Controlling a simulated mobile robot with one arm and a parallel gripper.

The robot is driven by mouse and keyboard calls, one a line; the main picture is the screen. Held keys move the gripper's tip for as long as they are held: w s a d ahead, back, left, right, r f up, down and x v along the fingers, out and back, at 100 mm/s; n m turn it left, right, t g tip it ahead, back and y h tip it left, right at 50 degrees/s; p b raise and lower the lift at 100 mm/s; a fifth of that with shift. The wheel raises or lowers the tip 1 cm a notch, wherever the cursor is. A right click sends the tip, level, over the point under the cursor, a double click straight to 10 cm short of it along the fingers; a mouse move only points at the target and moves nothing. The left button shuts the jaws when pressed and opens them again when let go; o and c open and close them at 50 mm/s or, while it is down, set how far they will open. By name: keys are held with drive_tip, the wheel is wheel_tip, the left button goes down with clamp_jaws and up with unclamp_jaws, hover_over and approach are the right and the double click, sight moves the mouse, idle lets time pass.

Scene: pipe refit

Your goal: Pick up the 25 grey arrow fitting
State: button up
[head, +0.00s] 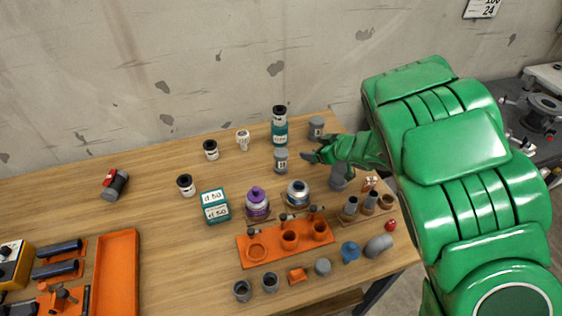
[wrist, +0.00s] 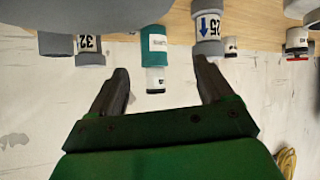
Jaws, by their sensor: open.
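The 25 grey arrow fitting (wrist: 208,27) is at the upper right of the wrist view, with a white label bearing "25" and a blue arrow. In the head view, a grey fitting with a pale label (head: 280,160), which appears to be the same one, stands upright on the table just left of my gripper (head: 308,154). In the wrist view my gripper (wrist: 160,88) is open and empty. The 25 fitting lies beyond its right finger, apart from it.
A teal-labelled bottle (head: 279,132) stands behind the fitting. A grey fitting marked 32 (wrist: 88,46) is left in the wrist view. The wall is close behind the table.

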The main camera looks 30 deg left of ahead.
sight(286, 154)
drive_tip(key=shift+s+a+f+n+g+y, duration=0.3)
drive_tip(key=shift+s+a+f+g+y, duration=0.3)
drive_tip(key=shift+a, duration=1.15)
drive_tip(key=shift+s+a+f+n+g+y, duration=0.35)
drive_tip(key=shift+s+a+f, duration=0.35)
drive_tip(key=shift+a, duration=1.05)
drive_tip(key=shift+s+a+f+n+g+y, duration=0.25)
drive_tip(key=shift+s+a+f+g+y, duration=0.35)
drive_tip(key=shift+a, duration=1.15)
drive_tip(key=shift+s, duration=0.15)
drive_tip(key=c, duration=1.1)
